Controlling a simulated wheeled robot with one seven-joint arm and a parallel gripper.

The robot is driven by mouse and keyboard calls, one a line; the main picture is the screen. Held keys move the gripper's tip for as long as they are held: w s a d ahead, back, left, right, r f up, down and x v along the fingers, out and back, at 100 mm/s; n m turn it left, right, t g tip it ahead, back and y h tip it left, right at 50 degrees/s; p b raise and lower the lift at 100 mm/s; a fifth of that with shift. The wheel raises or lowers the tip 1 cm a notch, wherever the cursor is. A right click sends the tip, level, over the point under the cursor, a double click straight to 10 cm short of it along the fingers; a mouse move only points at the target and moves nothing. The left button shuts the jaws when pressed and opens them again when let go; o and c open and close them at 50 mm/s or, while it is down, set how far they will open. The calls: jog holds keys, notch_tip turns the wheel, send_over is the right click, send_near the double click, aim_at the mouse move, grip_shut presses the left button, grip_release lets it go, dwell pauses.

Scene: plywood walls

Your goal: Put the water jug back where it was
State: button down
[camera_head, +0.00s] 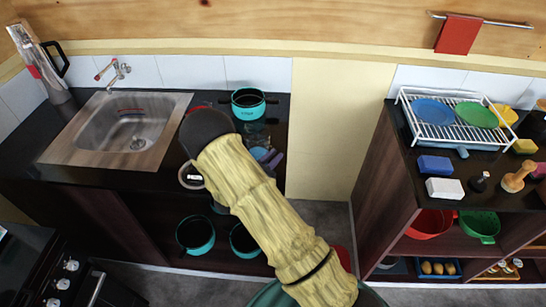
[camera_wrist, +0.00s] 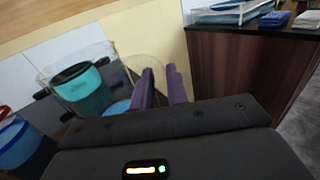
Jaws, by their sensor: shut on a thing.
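The water jug is clear and see-through, so its outline is faint. In the wrist view its clear wall (camera_wrist: 48,82) stands left of my gripper, with a clear rounded handle (camera_wrist: 131,60) at the purple fingers. My gripper (camera_wrist: 161,88) is shut on the jug, apparently at this handle. In the head view the jug (camera_head: 254,133) shows faintly above the counter's right part, in front of a teal pot. My gripper (camera_head: 270,158) is at its lower right there, partly hidden by my arm. I cannot tell whether the jug touches the counter.
The teal pot (camera_head: 248,110) stands on the counter near the wall. The sink (camera_head: 130,128) is to the left, with a metal jug (camera_head: 42,65) at the far left corner. A white-rimmed cup (camera_head: 188,180) is beside my arm. The right counter holds a dish rack (camera_head: 408,97).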

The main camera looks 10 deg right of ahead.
jog(key=shift+f, duration=0.15)
jog(key=c, duration=1.4)
grip_release()
jog(key=shift+d, duration=0.1)
jog(key=shift+w, duration=0.15)
jog(key=b+v, duration=0.4)
jog(key=v, duration=0.8)
jog(key=shift+s, duration=0.3)
